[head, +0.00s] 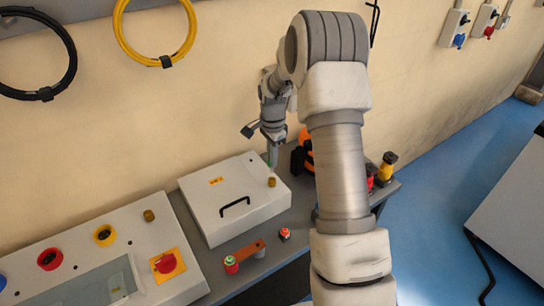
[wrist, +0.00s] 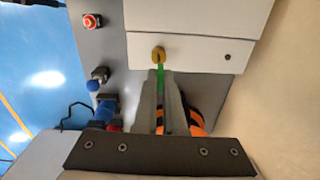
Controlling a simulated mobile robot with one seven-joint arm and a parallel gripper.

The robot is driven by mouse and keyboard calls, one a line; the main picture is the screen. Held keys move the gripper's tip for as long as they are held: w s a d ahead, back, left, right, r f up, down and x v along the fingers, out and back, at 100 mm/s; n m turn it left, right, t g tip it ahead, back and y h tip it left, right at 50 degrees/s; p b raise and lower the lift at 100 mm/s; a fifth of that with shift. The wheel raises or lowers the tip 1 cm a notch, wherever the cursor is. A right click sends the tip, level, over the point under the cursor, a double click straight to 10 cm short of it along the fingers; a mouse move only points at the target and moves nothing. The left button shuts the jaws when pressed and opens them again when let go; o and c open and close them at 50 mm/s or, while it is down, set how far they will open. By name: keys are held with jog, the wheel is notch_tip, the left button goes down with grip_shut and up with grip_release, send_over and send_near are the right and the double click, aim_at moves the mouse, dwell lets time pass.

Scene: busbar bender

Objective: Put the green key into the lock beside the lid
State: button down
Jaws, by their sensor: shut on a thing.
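The green key (wrist: 160,78) is between the fingers of my gripper (wrist: 160,92) in the wrist view, pointing toward a round brass lock (wrist: 158,53). In the wrist view the key's tip overlaps or meets the lock's near edge; I cannot tell whether it is inside. In the head view my gripper (head: 272,147) is above the far right corner of the white lid box (head: 215,205), with a sliver of green key (head: 272,158) below it. The brass lock (head: 271,182) is below the key there, apart from it in the picture. The lid has a black handle (head: 235,206).
A control panel (head: 85,255) with a second brass cylinder (head: 149,215) and a red rotary switch (head: 167,263) is at front left. A brown bar (head: 248,250) lies in front of the lid. An orange-black object (head: 305,150) stands close behind my gripper.

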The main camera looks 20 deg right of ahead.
aim_at(272, 171)
jog(key=shift+f+b, duration=0.5)
jog(key=shift+f, duration=0.6)
jog(key=shift+f+b, duration=1.6)
jog(key=shift+f, duration=0.1)
dwell(1.0)
jog(key=c, duration=0.9)
grip_release()
jog(key=shift+r, duration=0.1)
jog(key=r, duration=1.7)
jog(key=shift+s+r, duration=0.2)
jog(key=shift+s, duration=0.05)
